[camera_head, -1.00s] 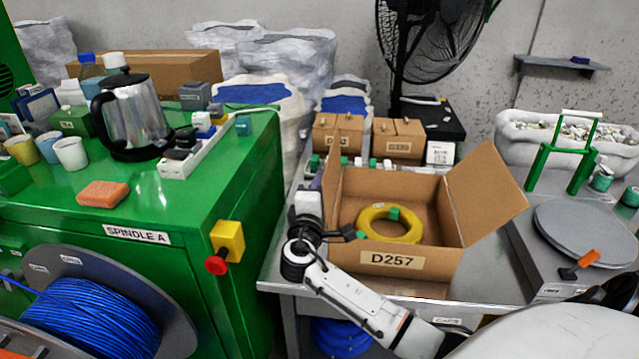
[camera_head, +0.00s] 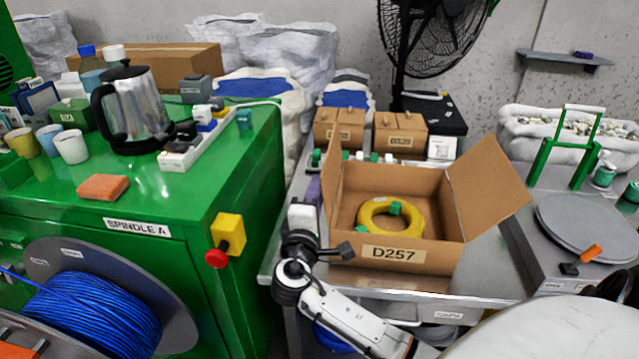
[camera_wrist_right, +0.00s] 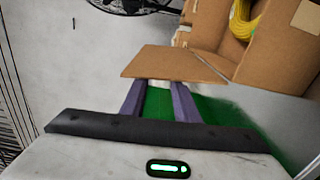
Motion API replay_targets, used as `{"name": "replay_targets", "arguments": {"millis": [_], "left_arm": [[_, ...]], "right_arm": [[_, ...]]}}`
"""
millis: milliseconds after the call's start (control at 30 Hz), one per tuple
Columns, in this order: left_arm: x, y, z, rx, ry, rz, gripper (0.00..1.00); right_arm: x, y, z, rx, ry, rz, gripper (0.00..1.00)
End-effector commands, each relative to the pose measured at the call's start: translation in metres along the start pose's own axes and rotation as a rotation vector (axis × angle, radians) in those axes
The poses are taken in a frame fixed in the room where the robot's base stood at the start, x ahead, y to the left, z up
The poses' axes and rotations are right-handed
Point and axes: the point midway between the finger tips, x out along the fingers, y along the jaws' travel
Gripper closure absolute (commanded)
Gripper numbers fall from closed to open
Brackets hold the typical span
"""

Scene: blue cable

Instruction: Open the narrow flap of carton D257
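Carton D257 (camera_head: 462,250) stands on the grey table with its top open and a yellow cable coil (camera_head: 376,230) inside. Its right flap (camera_head: 488,188) is folded outward. Its left narrow flap (camera_head: 333,172) stands steeply up. My right gripper (camera_head: 314,188) is beside the carton's left side, near that flap. In the right wrist view a cardboard flap (camera_wrist_right: 172,64) crosses just beyond the right gripper's (camera_wrist_right: 159,84) two purple fingers. The fingers are apart with nothing visibly clamped between them; the flap may hide their tips. My left gripper is not in view.
The green machine (camera_head: 150,205) stands close on the left, with a yellow-and-red switch (camera_head: 228,236) on its side. Small cartons (camera_head: 400,135) stand behind D257. A grey round plate (camera_head: 590,228) lies to the right. The gap between machine and table is narrow.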

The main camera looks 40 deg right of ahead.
Motion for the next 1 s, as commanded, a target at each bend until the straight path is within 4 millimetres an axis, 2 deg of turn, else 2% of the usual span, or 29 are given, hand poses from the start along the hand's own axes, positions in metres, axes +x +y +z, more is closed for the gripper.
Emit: {"name": "replay_targets", "arguments": {"millis": [100,300,733,1000], "left_arm": [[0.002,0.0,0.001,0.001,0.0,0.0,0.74],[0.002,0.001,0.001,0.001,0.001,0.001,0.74],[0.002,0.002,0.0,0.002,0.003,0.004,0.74],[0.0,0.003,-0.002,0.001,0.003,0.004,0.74]], "right_arm": [[-0.023,-0.002,-0.001,0.002,0.002,-0.003,0.72],[-0.044,-0.001,-0.001,0.0,0.002,-0.002,0.72],[-0.049,-0.001,-0.001,0.0,0.002,-0.002,0.72],[-0.067,-0.001,-0.001,0.001,0.003,-0.002,0.72]]}}
